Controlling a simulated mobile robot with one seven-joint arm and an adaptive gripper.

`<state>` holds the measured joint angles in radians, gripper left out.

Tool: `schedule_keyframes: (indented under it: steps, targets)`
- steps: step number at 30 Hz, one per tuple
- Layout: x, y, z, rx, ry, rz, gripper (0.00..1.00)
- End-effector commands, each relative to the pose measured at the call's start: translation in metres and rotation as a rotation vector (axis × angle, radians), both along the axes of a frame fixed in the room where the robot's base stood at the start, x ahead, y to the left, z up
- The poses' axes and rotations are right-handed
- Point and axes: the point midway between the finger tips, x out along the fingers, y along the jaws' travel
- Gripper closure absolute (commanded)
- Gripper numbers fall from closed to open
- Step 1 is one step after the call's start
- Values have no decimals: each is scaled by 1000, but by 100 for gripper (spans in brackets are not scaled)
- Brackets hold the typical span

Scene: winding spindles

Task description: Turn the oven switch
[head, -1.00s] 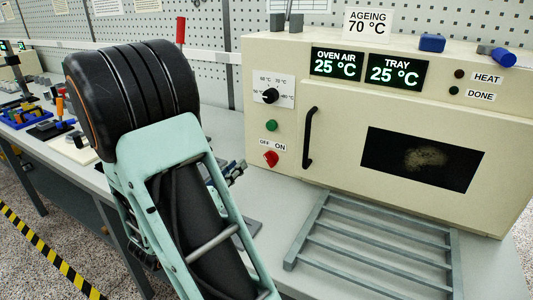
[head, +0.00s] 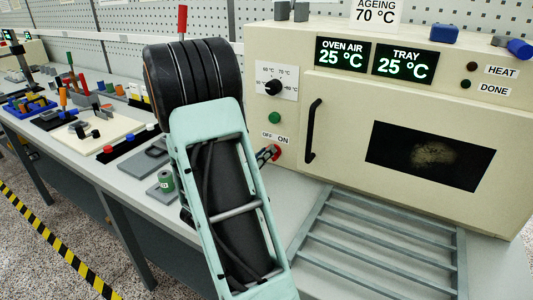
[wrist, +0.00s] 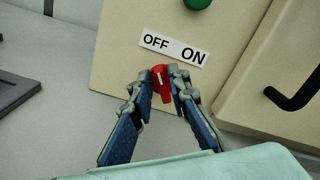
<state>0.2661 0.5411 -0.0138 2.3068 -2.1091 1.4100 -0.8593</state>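The red oven switch (wrist: 161,84) sits on the cream oven front, below the OFF and ON label (wrist: 174,49). Its white mark points up, slightly tilted, between the two words. My gripper (wrist: 162,91) has one blue-grey finger on each side of the switch, and both tips appear to touch it. In the head view the switch (head: 277,153) is partly covered by my gripper (head: 267,153), and most of the hand is hidden behind my arm. The oven displays (head: 373,62) both read 25 °C.
A green button (head: 274,118) and a black dial (head: 273,88) sit above the switch. The black door handle (head: 313,131) is close to its right. A grey rack (head: 318,258) lies in front of the oven.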

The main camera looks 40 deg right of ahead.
Motion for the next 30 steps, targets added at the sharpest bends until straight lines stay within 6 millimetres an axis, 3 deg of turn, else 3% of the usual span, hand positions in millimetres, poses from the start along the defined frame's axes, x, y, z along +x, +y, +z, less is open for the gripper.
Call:
schedule_keyframes:
  steps: [11, 16, 30]
  targets:
    - [2, -9, 0, -1, -1, 1, 84]
    - [2, -8, 0, -1, -1, 1, 100]
    - [2, -8, -1, 12, -45, 1, 100]
